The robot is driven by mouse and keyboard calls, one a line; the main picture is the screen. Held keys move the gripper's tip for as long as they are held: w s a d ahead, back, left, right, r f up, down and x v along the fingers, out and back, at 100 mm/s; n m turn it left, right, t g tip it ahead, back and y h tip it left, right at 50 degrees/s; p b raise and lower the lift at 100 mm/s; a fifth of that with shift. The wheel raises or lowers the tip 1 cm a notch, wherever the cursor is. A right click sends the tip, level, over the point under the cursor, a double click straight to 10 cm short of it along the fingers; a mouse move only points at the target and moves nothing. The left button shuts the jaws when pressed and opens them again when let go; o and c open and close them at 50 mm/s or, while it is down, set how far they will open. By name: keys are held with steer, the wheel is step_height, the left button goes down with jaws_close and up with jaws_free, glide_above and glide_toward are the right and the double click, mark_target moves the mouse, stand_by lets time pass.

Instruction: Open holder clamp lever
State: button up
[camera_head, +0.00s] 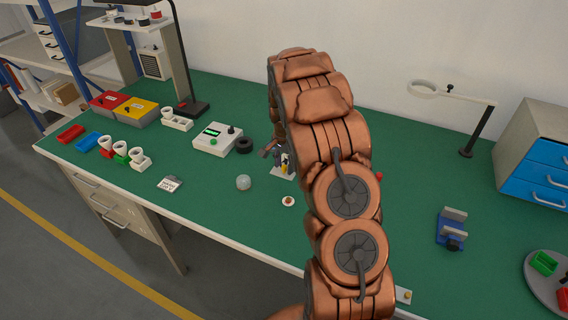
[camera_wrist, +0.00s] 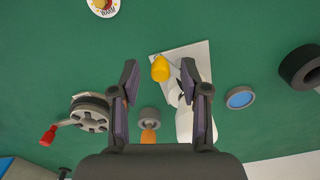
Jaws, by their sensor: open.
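The holder's pale base plate (camera_wrist: 200,60) lies ahead of my gripper in the wrist view. A yellow knob (camera_wrist: 160,68), seemingly the clamp lever's tip, shows over the plate's left part. A white body (camera_wrist: 184,118) stands behind it, partly covered by my right finger. My gripper (camera_wrist: 160,65) is open, with the knob in view between its two fingertips; I cannot tell whether they touch it. In the head view, the holder's plate (camera_head: 283,176) and the yellow part (camera_head: 284,168) show beside my arm, which hides much of that spot.
A crank wheel (camera_wrist: 88,118) with a red handle lies left of my gripper, and a dark ring (camera_wrist: 301,67) lies to the right. In the head view, a clear bulb (camera_head: 243,183), a white meter box (camera_head: 217,139) and a blue vise (camera_head: 450,230) stand on the green bench.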

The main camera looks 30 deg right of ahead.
steer(key=shift+c, duration=0.4)
jaws_close()
steer(key=shift+f+b, duration=0.1)
steer(key=shift+b, duration=0.3)
steer(key=shift+s+d+f+n+b, duration=0.1)
steer(key=shift+d+f+n+b, duration=0.1)
steer(key=shift+n+b, duration=0.5)
steer(key=n+b, duration=0.2)
steer(key=b, duration=0.1)
steer(key=shift+s+d, duration=0.15)
steer(key=shift+d, duration=0.25)
steer(key=n+b, duration=0.1)
steer(key=d+n+b, duration=0.1)
steer(key=n+b, duration=0.2)
steer(key=shift+d+r+n, duration=0.1)
steer(key=shift+d+n, duration=0.3)
steer(key=shift+w+d+r+n+b, duration=0.15)
steer(key=shift+d+n+b, duration=0.2)
steer(key=shift+n+b, duration=0.45)
steer(key=shift+w+d+n+b, duration=0.1)
steer(key=shift+d+n+b, duration=0.25)
steer(key=shift+n, duration=0.75)
